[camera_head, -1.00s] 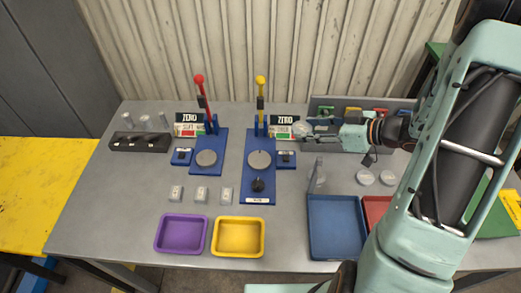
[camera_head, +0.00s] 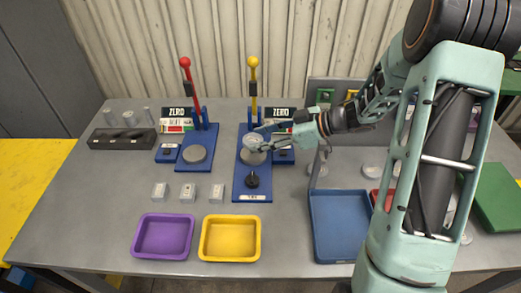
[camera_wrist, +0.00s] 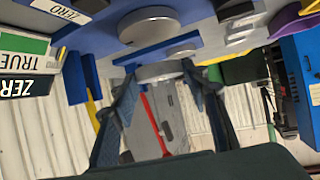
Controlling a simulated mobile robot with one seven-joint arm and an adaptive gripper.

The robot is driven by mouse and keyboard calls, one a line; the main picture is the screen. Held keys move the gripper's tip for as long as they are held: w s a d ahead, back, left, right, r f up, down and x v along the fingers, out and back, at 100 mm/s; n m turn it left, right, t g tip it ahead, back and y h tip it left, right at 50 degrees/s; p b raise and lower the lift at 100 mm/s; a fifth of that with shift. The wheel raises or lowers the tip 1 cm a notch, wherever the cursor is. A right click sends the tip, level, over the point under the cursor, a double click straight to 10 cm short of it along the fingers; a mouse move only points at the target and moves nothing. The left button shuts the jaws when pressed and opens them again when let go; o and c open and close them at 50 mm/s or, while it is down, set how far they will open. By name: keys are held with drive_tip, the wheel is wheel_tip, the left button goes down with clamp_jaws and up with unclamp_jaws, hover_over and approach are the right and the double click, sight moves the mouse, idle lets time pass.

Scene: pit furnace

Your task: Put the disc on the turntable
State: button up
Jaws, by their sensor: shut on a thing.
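My gripper (camera_head: 261,139) is shut on a pale grey disc (camera_head: 251,142) near the yellow-lever station. The disc also shows between the fingertips in the wrist view (camera_wrist: 160,73). In the head view it appears just above a round grey turntable plate (camera_head: 252,158) on the blue base, partly overlapping it; contact cannot be told. A second round grey plate (camera_head: 195,154) sits on the blue base with the red lever. The wrist view shows a round grey platform (camera_wrist: 152,25) beyond the disc; I cannot tell which plate it is.
The yellow lever (camera_head: 253,85) and the ZERO sign (camera_head: 281,114) stand close behind. A black knob (camera_head: 252,181) is in front. Purple (camera_head: 163,237) and yellow (camera_head: 230,239) trays and a blue tray (camera_head: 340,226) lie nearer. Several small blocks lie behind the trays. The left table surface has free room.

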sight(261, 154)
drive_tip(key=shift+f, duration=1.9)
drive_tip(key=shift+f+b, duration=0.1)
drive_tip(key=shift+b, duration=0.2)
drive_tip(key=o, duration=1.5)
drive_tip(key=shift+d+r, duration=0.2)
drive_tip(key=v, duration=1.1)
drive_tip(key=shift+d+p, duration=0.25)
drive_tip(key=shift+p, duration=0.2)
drive_tip(key=shift+s+r, duration=0.1)
